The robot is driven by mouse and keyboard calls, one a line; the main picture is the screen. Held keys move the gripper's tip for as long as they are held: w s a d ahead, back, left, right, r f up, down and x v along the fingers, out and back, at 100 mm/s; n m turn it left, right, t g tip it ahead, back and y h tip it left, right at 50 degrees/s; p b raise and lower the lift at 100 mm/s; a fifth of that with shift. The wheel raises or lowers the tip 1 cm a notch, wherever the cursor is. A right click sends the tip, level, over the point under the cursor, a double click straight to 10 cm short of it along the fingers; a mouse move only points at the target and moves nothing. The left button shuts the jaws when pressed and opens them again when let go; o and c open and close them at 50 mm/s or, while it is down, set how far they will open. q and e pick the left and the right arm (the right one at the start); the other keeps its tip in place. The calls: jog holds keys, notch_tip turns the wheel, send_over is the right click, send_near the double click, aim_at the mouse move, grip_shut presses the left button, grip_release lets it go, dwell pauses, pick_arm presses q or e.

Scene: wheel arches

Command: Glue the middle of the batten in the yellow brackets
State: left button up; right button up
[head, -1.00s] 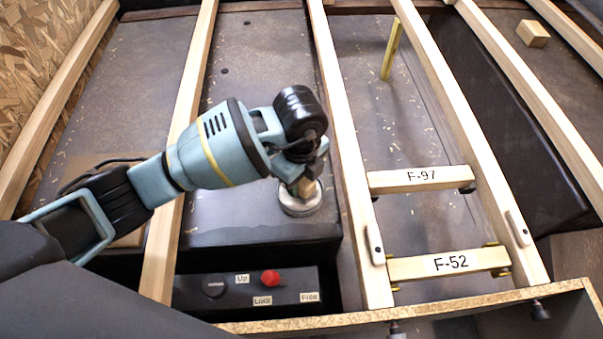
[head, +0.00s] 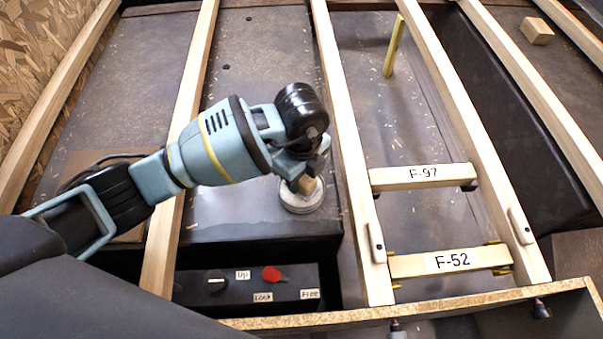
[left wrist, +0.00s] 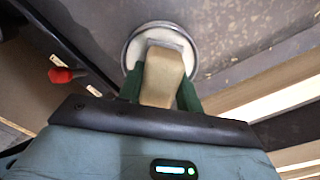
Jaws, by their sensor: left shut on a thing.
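The batten marked F-52 (head: 416,266) lies across two long rails at the near right, with yellow brackets (head: 393,284) at its ends. My left gripper (head: 305,172) is left of the rails, well away from the batten. It is shut on a wooden handle (left wrist: 163,75), which stands over a round pale-rimmed pot (head: 302,206). The pot also shows behind the handle in the left wrist view (left wrist: 133,50). The handle's lower end is hidden, so I cannot tell how deep it reaches. My right gripper is not in view.
Another batten, F-97 (head: 400,182), sits just behind in dark brackets. A control box (head: 238,299) with a red knob (head: 271,273) is in front of the pot. A wood block (head: 537,31) lies at the far right.

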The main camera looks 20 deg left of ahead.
pick_arm(q)
jog(key=shift+f, duration=0.15)
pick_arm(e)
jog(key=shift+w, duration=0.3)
pick_arm(q)
jog(key=shift+f, duration=0.15)
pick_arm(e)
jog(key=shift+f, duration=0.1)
pick_arm(q)
jog(key=shift+f, duration=0.1)
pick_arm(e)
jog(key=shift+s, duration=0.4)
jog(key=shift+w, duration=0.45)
pick_arm(q)
jog(key=shift+f+p, duration=0.1)
jog(key=shift+p, duration=0.2)
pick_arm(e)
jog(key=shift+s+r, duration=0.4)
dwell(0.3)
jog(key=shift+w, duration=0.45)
